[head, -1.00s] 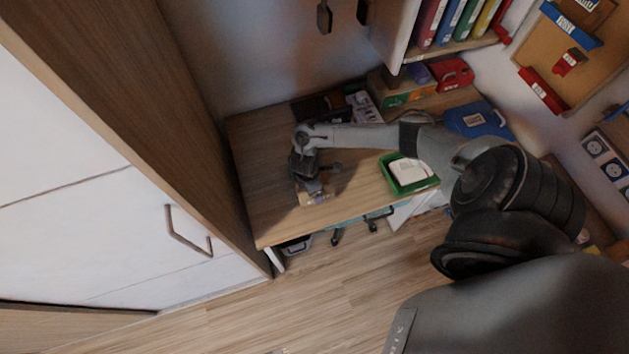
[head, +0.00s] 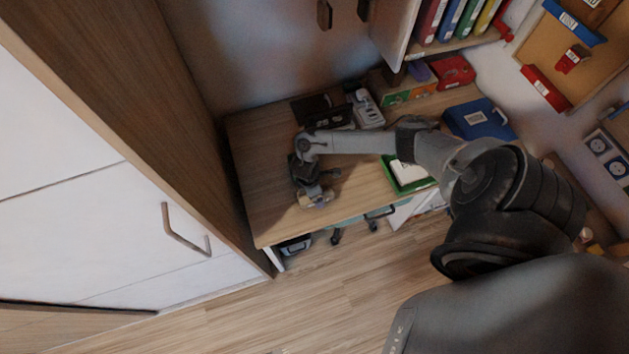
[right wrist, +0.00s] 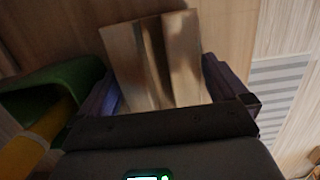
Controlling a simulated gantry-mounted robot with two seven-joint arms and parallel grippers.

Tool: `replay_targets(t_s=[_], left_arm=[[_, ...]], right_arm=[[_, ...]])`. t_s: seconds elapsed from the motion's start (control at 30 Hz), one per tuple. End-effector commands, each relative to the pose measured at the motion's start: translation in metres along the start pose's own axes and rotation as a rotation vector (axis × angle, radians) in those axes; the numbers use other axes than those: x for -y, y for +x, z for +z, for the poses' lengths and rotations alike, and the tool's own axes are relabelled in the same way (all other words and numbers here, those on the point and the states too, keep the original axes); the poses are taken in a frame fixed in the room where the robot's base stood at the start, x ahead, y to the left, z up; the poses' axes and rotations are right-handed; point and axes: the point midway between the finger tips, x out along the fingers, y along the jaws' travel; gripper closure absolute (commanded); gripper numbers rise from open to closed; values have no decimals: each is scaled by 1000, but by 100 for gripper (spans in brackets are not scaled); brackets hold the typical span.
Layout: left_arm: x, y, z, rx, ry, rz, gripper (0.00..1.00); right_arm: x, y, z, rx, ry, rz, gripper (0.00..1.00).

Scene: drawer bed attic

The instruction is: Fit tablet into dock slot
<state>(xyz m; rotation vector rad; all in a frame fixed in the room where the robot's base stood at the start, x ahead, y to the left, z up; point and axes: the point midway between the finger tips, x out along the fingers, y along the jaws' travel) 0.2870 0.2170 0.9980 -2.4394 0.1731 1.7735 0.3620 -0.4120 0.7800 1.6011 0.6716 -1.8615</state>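My right gripper (head: 314,196) is over the front left part of the desk, pointing down. In the right wrist view its two fingers (right wrist: 163,95) stand on both sides of a light wooden block with a darker groove (right wrist: 152,62). The block fills the gap between the fingers, and the gripper looks shut on it. In the head view only a small tan part of it shows under the gripper. I cannot tell whether it touches the desk. No tablet can be picked out with certainty. My left gripper is not in view.
The desk (head: 262,205) has a green tray with a white thing in it (head: 390,180) on the right. Dark items (head: 318,108), a grey device (head: 365,108) and a blue case (head: 478,120) stand behind. A tall cabinet (head: 100,220) borders the left. The desk's front left is mostly bare.

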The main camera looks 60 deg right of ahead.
Motion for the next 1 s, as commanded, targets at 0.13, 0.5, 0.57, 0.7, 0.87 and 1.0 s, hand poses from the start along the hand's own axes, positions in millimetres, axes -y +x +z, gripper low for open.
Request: replay_targets(t_s=[0.13, 0.5, 0.57, 0.7, 0.87, 1.0], left_arm=[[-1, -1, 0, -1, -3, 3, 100], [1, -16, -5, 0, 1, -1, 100], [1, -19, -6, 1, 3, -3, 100], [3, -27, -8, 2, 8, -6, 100], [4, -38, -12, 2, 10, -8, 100], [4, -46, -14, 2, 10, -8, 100]], right_arm=[[0, -1, 0, 0, 0, 0, 0], [-1, -47, 0, -3, -2, 2, 0], [-1, -58, 0, -2, -2, 2, 0], [-1, -85, 1, -1, -2, 3, 0], [-1, -109, 1, 0, -2, 2, 0], [1, -120, 0, -3, -3, 3, 0]])
